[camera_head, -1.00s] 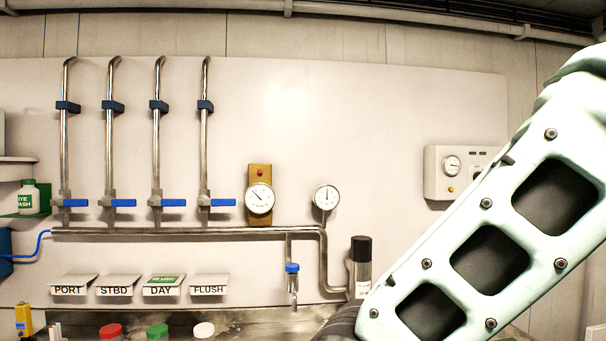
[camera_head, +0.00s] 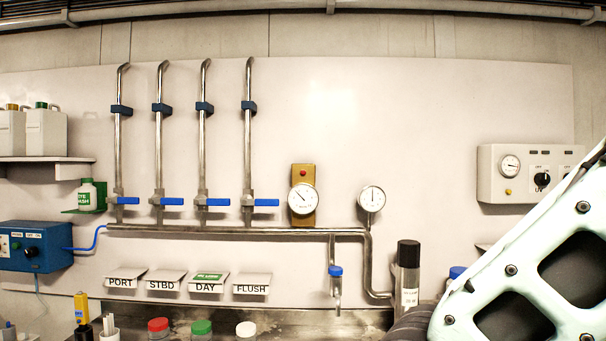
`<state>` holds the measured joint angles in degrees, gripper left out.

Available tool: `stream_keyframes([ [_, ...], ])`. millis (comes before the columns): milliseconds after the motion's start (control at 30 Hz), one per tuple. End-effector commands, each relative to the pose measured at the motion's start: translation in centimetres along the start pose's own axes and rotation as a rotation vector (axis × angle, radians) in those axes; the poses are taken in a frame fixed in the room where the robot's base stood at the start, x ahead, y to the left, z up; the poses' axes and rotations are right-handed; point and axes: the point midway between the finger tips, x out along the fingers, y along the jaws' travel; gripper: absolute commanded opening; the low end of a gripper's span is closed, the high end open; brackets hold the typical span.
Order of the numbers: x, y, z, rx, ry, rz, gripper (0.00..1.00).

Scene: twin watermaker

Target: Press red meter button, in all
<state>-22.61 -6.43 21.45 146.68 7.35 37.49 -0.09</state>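A small red button (camera_head: 301,174) sits at the top of a brass-coloured plate (camera_head: 302,218) on the white wall panel. A round white dial gauge (camera_head: 302,199) is mounted on the same plate, just below the button. Nothing covers the button in this view. My gripper is not in view. Only a pale green link of my arm shows at the lower right, well apart from the button.
A second gauge (camera_head: 371,198) stands right of the plate on the horizontal pipe (camera_head: 240,231). Several blue-handled valves (camera_head: 267,202) line the left. A black-capped cylinder (camera_head: 408,275) and coloured-lid jars (camera_head: 201,328) stand below. A control box (camera_head: 490,186) hangs at right.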

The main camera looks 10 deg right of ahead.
Motion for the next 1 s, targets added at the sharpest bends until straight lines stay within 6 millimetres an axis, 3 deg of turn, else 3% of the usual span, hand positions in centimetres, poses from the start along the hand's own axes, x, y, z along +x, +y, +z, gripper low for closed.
stream_keyframes([
  [67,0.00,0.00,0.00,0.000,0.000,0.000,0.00],
  [1000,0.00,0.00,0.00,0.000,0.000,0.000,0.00],
])
